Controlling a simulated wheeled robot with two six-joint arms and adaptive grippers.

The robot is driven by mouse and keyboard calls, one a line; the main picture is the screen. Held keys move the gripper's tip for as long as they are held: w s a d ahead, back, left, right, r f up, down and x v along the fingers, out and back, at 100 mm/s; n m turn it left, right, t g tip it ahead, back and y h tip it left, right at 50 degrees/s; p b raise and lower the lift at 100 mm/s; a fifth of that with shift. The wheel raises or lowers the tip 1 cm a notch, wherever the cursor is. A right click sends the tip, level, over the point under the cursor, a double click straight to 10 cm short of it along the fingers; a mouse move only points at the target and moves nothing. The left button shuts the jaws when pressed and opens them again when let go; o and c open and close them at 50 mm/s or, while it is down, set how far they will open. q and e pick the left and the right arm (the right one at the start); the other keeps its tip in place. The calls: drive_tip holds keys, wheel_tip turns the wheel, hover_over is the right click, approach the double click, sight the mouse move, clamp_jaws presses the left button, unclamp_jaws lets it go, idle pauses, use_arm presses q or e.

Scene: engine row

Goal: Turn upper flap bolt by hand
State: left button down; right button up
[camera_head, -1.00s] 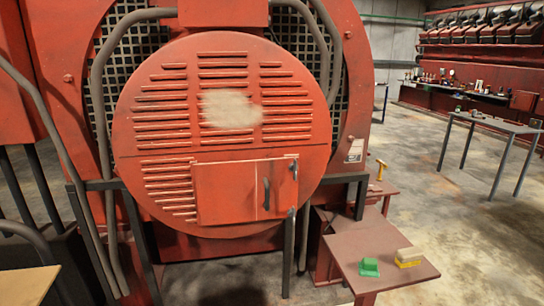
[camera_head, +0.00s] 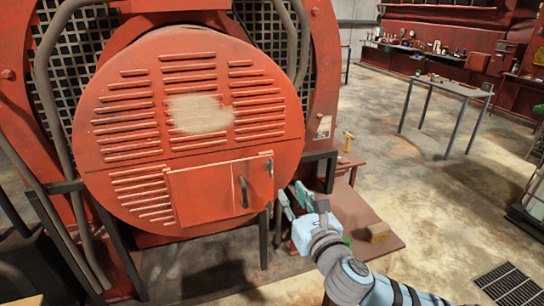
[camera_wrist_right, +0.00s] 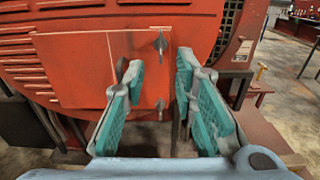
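The red flap (camera_head: 208,192) is closed on the round louvred cover (camera_head: 120,105) and has a dark handle (camera_head: 244,192). The upper flap bolt (camera_head: 268,166) is at the flap's upper right edge; it also shows in the right wrist view (camera_wrist_right: 161,43). A lower bolt (camera_wrist_right: 161,107) sits below it. My right gripper (camera_head: 291,196), with teal finger pads, is open and empty, in front of and below the upper bolt in the head view. In the right wrist view the bolt appears above and between the spread fingertips (camera_wrist_right: 160,68), apart from them. My left gripper is not in view.
A grey table (camera_head: 450,87) is farther back. Open floor lies to the right.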

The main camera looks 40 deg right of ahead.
sight(272, 164)
drive_tip(key=x, duration=1.4)
drive_tip(key=shift+d, duration=0.1)
drive_tip(key=shift+d+f, duration=0.1)
drive_tip(key=shift+d, duration=0.05)
clamp_jaws()
